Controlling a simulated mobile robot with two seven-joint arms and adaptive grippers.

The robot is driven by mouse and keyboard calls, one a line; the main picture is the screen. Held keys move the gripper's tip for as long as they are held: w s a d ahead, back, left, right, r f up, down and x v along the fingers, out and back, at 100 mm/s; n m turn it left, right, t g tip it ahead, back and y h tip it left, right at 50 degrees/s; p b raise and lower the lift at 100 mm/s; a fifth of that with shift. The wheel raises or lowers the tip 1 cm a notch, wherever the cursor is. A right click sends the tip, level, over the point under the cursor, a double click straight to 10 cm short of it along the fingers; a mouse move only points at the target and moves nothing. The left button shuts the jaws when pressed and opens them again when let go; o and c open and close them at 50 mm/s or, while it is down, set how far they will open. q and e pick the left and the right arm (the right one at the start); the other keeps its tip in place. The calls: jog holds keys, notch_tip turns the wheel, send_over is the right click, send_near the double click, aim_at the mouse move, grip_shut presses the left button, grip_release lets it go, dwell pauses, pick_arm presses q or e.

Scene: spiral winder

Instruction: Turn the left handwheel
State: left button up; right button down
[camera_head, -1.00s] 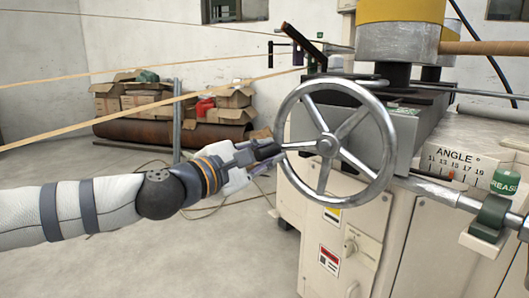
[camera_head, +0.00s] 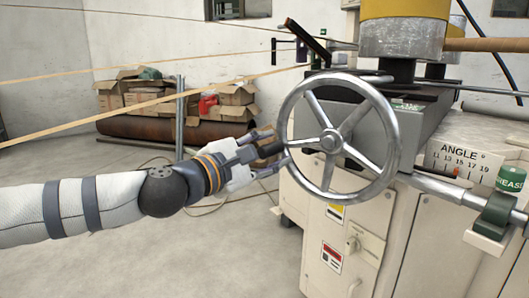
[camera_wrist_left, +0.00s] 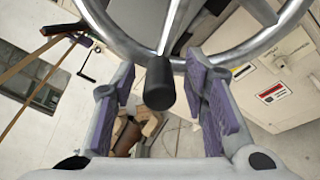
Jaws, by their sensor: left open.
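The left handwheel (camera_head: 393,135) is a shiny metal wheel with several spokes, on the front of the winder. Its black handle (camera_head: 268,149) sticks out at the wheel's left side. My left gripper (camera_head: 272,153) is open, with its fingers spread around that handle. In the left wrist view the black handle (camera_wrist_left: 159,88) lies between the two purple-padded fingers, with visible gaps on both sides. The wheel's rim also shows in that view (camera_wrist_left: 105,28). My right gripper is not in view.
The beige winder body (camera_head: 343,240) stands right behind the wheel, with an ANGLE scale (camera_head: 459,160) and a metal shaft (camera_head: 437,188) at right. Tan belts cross at upper left. Cardboard boxes (camera_head: 236,95) stand far back. The floor at lower left is clear.

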pick_arm(q)
jog(key=v, duration=1.2)
